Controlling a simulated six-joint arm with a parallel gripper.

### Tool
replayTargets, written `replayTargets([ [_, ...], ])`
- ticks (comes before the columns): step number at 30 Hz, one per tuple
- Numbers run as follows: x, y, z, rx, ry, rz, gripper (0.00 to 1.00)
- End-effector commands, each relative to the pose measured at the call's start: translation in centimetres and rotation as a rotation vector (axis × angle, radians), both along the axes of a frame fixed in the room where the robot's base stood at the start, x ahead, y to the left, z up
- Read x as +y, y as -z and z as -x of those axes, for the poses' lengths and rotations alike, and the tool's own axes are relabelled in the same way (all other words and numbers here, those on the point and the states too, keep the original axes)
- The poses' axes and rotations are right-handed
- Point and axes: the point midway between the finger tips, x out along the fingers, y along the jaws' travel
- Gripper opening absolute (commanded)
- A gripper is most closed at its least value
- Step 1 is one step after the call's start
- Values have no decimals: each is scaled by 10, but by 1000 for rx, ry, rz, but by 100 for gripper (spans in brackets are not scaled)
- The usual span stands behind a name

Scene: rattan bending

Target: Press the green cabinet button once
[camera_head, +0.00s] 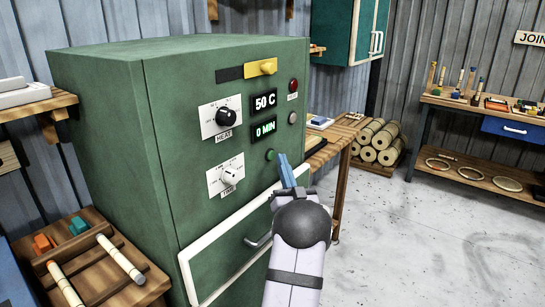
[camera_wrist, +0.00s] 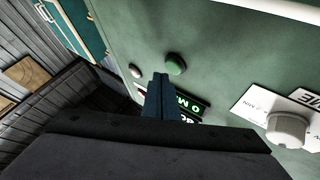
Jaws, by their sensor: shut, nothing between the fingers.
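The green cabinet (camera_head: 115,120) stands at the left in the head view. Its round green button (camera_head: 270,155) sits below the 0 MIN display on the front panel. My gripper (camera_head: 285,162) has its blue fingers shut and empty, just right of the button in the head view. In the wrist view the green button (camera_wrist: 175,64) is fully visible, just beyond and right of the tips of my shut fingers (camera_wrist: 161,77). I cannot tell from these views whether the fingertips touch the panel.
The heat dial (camera_head: 226,117), time dial (camera_head: 228,176), yellow slider (camera_head: 268,66), red lamp (camera_head: 293,86) and grey round knob (camera_head: 292,118) share the panel. A white-framed door with a handle (camera_head: 258,242) is below. A wooden table (camera_head: 342,131) stands behind my gripper; floor at right is clear.

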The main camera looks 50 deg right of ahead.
Motion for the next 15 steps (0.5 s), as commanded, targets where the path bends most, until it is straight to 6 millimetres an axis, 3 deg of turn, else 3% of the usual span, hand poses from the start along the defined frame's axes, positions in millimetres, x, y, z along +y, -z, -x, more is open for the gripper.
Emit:
replayTargets([
  [15,0,0,-8,-1,0,1,0],
])
